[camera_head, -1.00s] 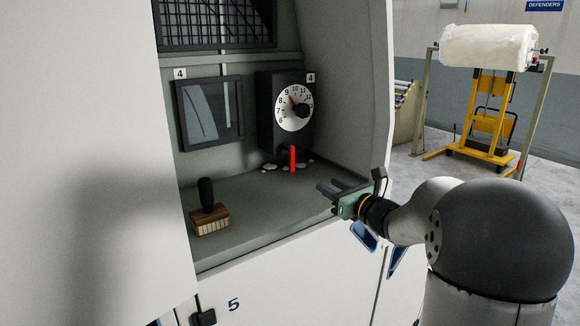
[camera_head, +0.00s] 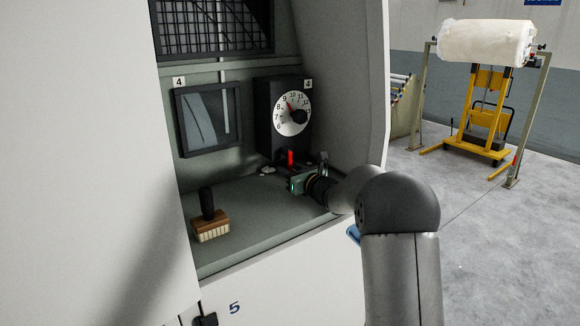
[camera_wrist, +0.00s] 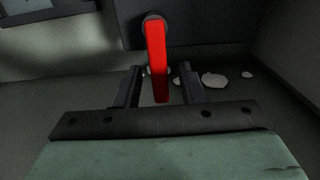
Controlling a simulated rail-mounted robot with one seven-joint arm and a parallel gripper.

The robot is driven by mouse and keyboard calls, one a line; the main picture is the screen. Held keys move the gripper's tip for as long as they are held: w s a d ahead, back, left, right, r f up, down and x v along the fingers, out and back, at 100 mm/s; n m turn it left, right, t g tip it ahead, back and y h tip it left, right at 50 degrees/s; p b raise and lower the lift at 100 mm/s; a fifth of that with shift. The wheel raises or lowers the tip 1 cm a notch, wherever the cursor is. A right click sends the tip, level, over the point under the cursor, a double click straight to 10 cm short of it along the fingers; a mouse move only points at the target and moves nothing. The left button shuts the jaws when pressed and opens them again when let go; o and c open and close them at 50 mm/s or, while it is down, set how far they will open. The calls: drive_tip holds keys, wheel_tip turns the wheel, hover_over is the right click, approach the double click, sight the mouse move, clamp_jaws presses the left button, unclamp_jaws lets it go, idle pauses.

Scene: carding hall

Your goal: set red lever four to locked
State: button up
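Red lever four (camera_head: 291,157) hangs down from its pivot below a black dial box marked 4, inside the machine's recess. In the wrist view the red lever (camera_wrist: 156,55) points down, slightly tilted, from a round dark pivot. My gripper (camera_head: 280,171) is in the recess just below the dial box, at the lever's lower part. In the wrist view my gripper (camera_wrist: 160,68) is open. The lever's lower end shows between the two fingers, with a gap on each side. The lower end is hidden by the gripper in the head view.
A wooden brush (camera_head: 211,226) stands on the recess shelf at left. A dark framed window (camera_head: 209,118) is left of the box. White fluff (camera_wrist: 214,80) lies near the right finger.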

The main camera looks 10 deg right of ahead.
drive_tip(key=shift+w+a, duration=0.1)
drive_tip(key=shift+w, duration=0.1)
drive_tip(key=shift+c, duration=0.3)
clamp_jaws()
